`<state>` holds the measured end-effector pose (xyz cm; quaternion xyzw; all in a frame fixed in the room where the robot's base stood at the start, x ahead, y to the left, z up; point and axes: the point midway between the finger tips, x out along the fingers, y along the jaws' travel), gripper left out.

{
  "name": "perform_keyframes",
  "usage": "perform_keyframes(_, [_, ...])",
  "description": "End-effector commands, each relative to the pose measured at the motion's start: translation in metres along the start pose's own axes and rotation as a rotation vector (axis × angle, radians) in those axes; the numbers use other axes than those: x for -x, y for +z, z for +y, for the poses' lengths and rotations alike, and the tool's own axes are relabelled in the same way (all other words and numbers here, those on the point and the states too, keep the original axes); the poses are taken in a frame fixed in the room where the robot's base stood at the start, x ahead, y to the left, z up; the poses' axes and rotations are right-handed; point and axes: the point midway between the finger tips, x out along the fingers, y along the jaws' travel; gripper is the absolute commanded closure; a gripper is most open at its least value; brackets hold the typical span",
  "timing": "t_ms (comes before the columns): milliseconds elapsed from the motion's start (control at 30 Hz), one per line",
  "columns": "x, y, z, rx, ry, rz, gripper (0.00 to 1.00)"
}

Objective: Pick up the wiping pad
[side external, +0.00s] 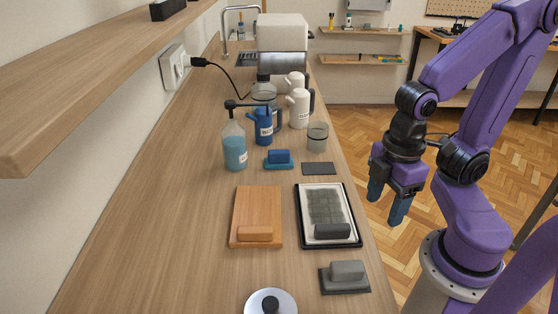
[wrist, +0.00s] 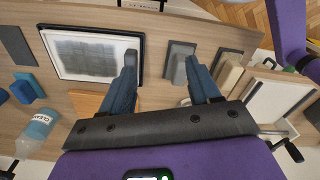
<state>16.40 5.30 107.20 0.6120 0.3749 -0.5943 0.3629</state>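Several block-like pads lie on the counter, and I cannot tell for sure which is the wiping pad. A blue block on a teal base (side external: 278,157) lies beside the soap bottle; it also shows at the left of the wrist view (wrist: 22,92). A grey block on a dark flat base (side external: 346,271) lies near the front; in the wrist view a similar grey pad (wrist: 179,66) lies beyond the fingers, partly covered by the right one. A dark block (side external: 332,231) lies on the framed tray. My gripper (side external: 388,198) is open and empty, beside the counter's right edge; its fingers also show apart in the wrist view (wrist: 160,66).
The black-framed tray (side external: 350,207) and a wooden board (side external: 262,206) with an orange block lie mid-counter. A soap bottle (side external: 235,148), jugs and a glass stand behind. A dark flat mat (side external: 319,168) lies beyond the tray. A shelf (side external: 90,70) overhangs the left.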

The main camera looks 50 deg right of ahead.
Motion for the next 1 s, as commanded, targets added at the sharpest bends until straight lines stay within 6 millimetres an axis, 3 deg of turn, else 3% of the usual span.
perform_keyframes(267, [0.001,-0.006,0.005,-0.011,-0.007,0.003,0.38])
perform_keyframes(467, [0.008,-0.034,0.035,-0.059,-0.04,0.029,0.38])
perform_keyframes(733, [0.019,-0.071,0.111,-0.132,-0.076,0.107,0.38])
perform_keyframes(1000, [0.027,-0.078,0.207,-0.2,-0.066,0.207,0.38])
